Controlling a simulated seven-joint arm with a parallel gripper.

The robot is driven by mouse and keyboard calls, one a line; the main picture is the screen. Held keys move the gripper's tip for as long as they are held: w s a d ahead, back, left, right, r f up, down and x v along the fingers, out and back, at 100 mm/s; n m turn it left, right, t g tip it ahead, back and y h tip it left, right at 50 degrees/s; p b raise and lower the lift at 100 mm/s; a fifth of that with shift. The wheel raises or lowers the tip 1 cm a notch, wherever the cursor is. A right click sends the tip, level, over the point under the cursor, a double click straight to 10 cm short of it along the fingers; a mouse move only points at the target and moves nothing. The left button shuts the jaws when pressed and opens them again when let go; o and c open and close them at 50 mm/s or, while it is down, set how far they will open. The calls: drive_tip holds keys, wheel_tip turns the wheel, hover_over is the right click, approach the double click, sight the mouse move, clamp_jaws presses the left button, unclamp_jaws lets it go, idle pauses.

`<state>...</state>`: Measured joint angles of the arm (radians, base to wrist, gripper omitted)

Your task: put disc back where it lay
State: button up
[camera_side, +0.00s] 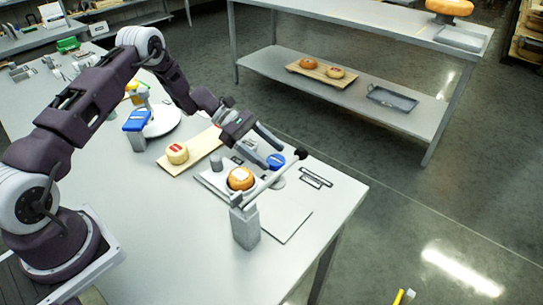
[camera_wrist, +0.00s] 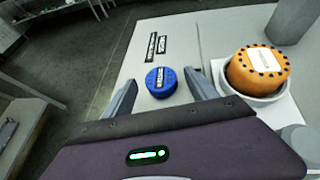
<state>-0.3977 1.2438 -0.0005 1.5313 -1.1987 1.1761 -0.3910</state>
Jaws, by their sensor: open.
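A blue disc (camera_side: 275,161) with a pale label on top shows just beyond my fingertips in the side view. In the wrist view the blue disc (camera_wrist: 161,80) appears between my two fingers, over the grey table top. My gripper (camera_side: 274,157) is open, its fingers apart; the wrist view shows both fingers (camera_wrist: 160,92) with nothing clamped between them. Whether the fingers touch the disc, or how high they are above the table, I cannot tell.
An orange cheese wheel (camera_side: 241,177) sits in a pale dish right of the disc in the wrist view (camera_wrist: 258,68). A grey post (camera_side: 245,226) with a black-knobbed bar stands close by. Black-framed plates (camera_side: 315,177) lie near the table edge.

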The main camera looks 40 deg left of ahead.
drive_tip(key=v, duration=1)
drive_tip(key=shift+s+a+r, duration=0.1)
drive_tip(key=shift+a+r, duration=0.05)
drive_tip(key=shift+a, duration=0.1)
drive_tip(key=s+d+r+m+g+y, duration=0.1)
drive_tip(key=s+d+r+m+y, duration=0.1)
drive_tip(key=s+d+r+m, duration=0.4)
drive_tip(key=s+d+r+m+y, duration=0.1)
drive_tip(key=s+r+y, duration=0.15)
drive_tip(key=r, duration=0.45)
drive_tip(key=s+d+r+m+g+y, duration=0.1)
drive_tip(key=s+d+r+m+y, duration=0.1)
drive_tip(key=s+d+r+m, duration=0.4)
drive_tip(key=s+a+r+m+t+y, duration=0.1)
drive_tip(key=s+m+t+y, duration=0.1)
drive_tip(key=s, duration=0.7)
drive_tip(key=s+a+r+m+t+y, duration=0.1)
drive_tip(key=s+r+m+t+y, duration=0.1)
drive_tip(key=s+m, duration=0.3)
drive_tip(key=s+t+y, duration=0.1)
drive_tip(key=s, duration=0.3)
drive_tip(key=shift+a, duration=0.35)
drive_tip(key=shift+y, duration=0.25)
